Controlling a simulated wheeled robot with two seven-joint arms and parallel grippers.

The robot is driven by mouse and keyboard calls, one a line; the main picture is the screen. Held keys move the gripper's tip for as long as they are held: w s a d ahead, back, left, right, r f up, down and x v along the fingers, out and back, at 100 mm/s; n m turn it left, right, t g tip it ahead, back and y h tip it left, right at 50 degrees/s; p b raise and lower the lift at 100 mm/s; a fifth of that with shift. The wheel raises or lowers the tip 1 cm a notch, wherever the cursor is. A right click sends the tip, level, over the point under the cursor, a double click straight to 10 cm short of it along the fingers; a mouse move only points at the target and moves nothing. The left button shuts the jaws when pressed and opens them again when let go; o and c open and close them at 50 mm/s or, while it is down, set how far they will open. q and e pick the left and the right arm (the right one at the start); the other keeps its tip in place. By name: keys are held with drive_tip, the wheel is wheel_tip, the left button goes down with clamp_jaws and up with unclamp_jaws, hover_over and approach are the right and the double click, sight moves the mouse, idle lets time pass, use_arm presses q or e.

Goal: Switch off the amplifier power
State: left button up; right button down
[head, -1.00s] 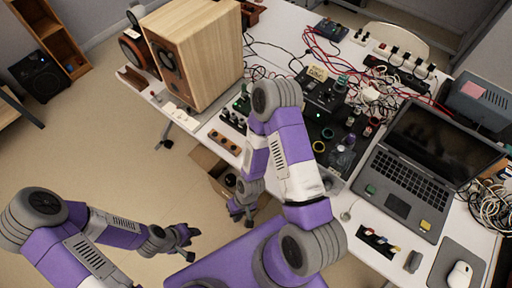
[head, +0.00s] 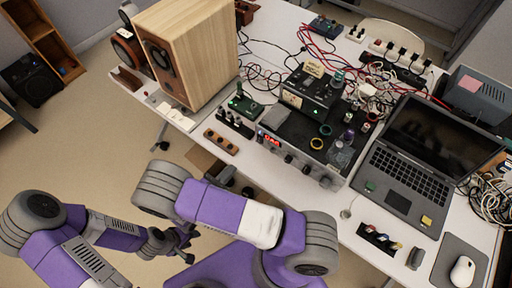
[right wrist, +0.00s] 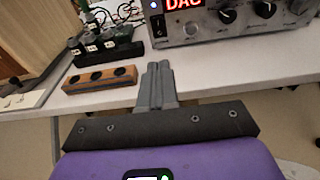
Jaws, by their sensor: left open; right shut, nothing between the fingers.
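The grey amplifier-like unit (head: 312,166) stands at the table's front edge, with knobs and a red lit display on its front. In the right wrist view its front (right wrist: 205,28) shows "DAC" in red, a small blue-white light, a round button (right wrist: 190,27) and dark knobs. My left gripper (head: 188,246) is open and empty, low at the left, away from the table.
A large wooden speaker (head: 205,55) stands at the back left, a laptop (head: 410,165) at right. Cables cover the back.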

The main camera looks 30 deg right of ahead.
sight(259, 142)
drive_tip(key=b+x, duration=0.1)
drive_tip(key=x, duration=1.3)
drive_tip(key=shift+d, duration=0.15)
use_arm(q)
drive_tip(key=shift+f, duration=0.7)
